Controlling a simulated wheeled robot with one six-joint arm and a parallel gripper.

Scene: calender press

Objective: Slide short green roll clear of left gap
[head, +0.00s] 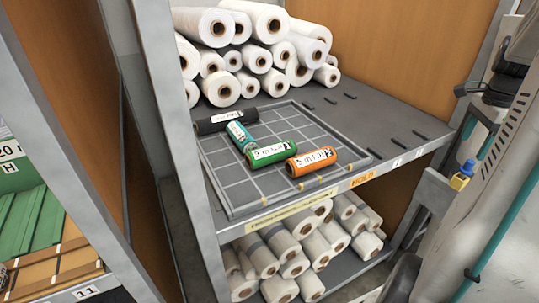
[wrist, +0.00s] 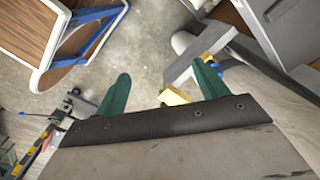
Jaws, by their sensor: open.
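The short green roll (head: 272,153) lies on the gridded grey tray (head: 235,193) on the middle shelf, with a white label around it. A teal roll (head: 241,136) lies at an angle at its upper left, its near end close to the green roll; I cannot tell if they touch. An orange roll (head: 312,161) lies to the right of the green one, close to its end. A dark roll (head: 226,119) lies behind the teal one. My gripper (wrist: 162,70) shows in the wrist view with two green fingers apart, nothing between them, above floor and equipment, away from the rolls.
Large white rolls (head: 265,55) are stacked at the back of the shelf. More white rolls (head: 285,250) lie on the shelf below. A grey upright (head: 170,110) stands at the shelf's left. The front and left of the tray are bare.

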